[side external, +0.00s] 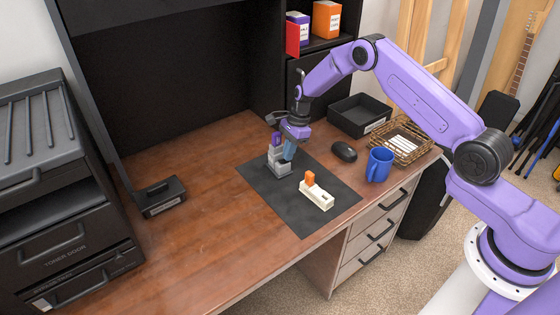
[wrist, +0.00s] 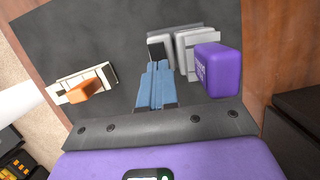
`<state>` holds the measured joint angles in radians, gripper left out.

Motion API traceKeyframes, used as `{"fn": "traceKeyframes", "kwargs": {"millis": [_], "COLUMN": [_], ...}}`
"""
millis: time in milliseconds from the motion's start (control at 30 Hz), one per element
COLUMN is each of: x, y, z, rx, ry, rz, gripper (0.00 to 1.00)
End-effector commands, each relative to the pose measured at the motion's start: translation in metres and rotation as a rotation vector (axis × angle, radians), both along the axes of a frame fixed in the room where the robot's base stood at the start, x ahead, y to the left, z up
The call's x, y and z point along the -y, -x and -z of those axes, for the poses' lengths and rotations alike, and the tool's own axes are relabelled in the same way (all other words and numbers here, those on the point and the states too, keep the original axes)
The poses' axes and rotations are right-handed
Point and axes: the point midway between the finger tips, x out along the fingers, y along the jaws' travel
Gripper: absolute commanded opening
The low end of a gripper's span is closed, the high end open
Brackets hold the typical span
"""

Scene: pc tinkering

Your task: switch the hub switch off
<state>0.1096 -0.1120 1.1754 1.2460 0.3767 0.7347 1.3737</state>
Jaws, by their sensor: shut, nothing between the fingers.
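My gripper (side external: 289,152) has blue fingers, shut and empty, pointing down beside a grey stepped device (side external: 278,164) on the dark mat. In the wrist view the fingertips (wrist: 156,66) are close to the grey device (wrist: 188,52); I cannot tell whether they touch it. A purple block (wrist: 218,70) stands on or against the device. A cream block (side external: 317,195) with an upright orange piece (side external: 309,178) lies apart on the mat, and also shows at the wrist view's left (wrist: 82,84). I cannot tell for certain which part is the hub switch.
The dark mat (side external: 280,207) lies on a brown wooden desk (side external: 190,235). A black mouse (side external: 344,151), blue mug (side external: 379,165), wicker basket (side external: 402,148) and black tray (side external: 358,116) stand to the right. A small black box (side external: 161,196) sits at the left.

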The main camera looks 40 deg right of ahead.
Motion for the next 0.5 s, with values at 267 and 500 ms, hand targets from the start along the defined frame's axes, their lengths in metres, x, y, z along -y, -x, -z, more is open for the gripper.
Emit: {"fn": "traceKeyframes", "kwargs": {"millis": [267,500], "x": [0.000,0.001], "y": [0.000,-0.001], "z": [0.000,-0.023], "rx": [0.002,0.002], "ry": [0.000,0.000], "rz": [0.001,0.003], "gripper": [0.00,0.00]}}
